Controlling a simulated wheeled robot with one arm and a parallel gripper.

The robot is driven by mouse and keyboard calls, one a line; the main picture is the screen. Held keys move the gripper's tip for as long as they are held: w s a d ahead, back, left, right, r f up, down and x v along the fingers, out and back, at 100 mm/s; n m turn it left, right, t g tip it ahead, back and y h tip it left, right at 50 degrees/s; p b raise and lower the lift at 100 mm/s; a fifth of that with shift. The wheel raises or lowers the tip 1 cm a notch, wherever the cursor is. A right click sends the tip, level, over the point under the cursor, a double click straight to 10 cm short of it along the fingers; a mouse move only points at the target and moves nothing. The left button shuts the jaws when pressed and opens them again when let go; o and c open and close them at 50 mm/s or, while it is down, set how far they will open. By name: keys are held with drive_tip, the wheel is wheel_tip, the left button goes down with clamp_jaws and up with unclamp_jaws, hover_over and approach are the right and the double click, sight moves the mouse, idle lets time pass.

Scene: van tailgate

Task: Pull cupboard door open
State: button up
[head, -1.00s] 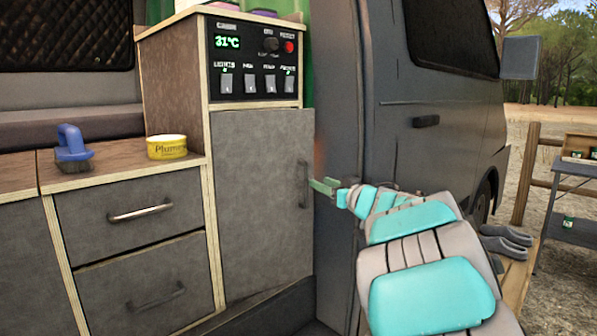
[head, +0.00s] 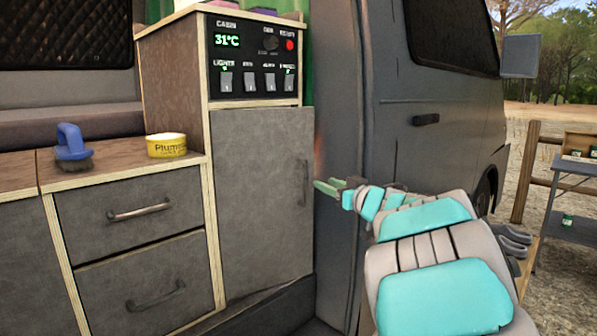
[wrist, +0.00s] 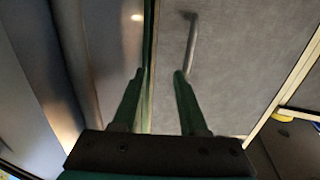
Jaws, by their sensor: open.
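The cupboard door (head: 262,190) is a grey panel below the switch panel in the head view. It looks shut in its wooden frame. Its upright bar handle (head: 302,183) is near the door's right edge. My gripper (head: 325,187) is just right of the handle in the head view, apart from it. In the wrist view my gripper (wrist: 160,75) has its two green fingers spread with nothing between them. The handle (wrist: 191,45) shows beyond the right fingertip there, and the door (wrist: 225,60) fills the area behind it.
Left of the cupboard are drawers with a handle (head: 139,211) and a lower handle (head: 155,296). A blue brush (head: 72,148) and a yellow tin (head: 166,145) stand on the counter. The van's grey body (head: 342,120) is close on the right.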

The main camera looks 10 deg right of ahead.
drive_tip(key=v, duration=0.7)
